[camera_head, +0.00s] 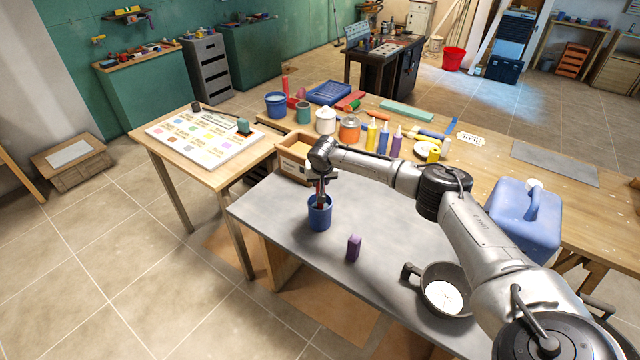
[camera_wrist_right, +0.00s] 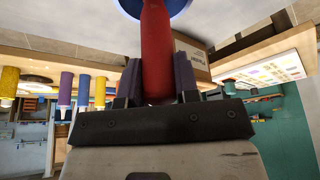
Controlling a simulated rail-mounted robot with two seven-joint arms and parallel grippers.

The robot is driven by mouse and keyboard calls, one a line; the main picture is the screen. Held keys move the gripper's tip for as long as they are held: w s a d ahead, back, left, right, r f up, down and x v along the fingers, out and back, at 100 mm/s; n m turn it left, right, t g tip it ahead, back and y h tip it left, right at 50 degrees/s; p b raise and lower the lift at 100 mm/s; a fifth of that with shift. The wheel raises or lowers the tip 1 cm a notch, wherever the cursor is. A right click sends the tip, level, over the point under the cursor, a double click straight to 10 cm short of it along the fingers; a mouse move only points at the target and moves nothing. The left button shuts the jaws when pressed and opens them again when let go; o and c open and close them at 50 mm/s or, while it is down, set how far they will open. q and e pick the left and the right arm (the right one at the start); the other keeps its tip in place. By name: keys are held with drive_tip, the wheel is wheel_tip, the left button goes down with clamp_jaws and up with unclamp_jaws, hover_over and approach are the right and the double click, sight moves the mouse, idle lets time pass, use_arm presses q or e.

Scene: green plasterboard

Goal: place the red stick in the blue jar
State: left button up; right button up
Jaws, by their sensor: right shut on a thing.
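The blue jar (camera_head: 319,218) stands upright on the grey table top. My right gripper (camera_head: 319,182) points down just above the jar and is shut on the red stick (camera_head: 318,193). In the right wrist view the red stick (camera_wrist_right: 156,45) is held between the two fingers of the gripper (camera_wrist_right: 157,80). It reaches toward the blue rim of the jar (camera_wrist_right: 128,10) at the top edge. The stick's far end lines up with the jar's opening; how deep it is inside is hidden. My left gripper is in neither view.
A purple block (camera_head: 353,248) stands right of the jar. A pan (camera_head: 443,290) lies further right. An open cardboard box (camera_head: 293,158) is behind the jar. Bottles and tins crowd the wooden table behind. Bare grey table lies in front of the jar.

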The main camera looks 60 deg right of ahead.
drive_tip(key=shift+f, duration=0.85)
drive_tip(key=o, duration=1)
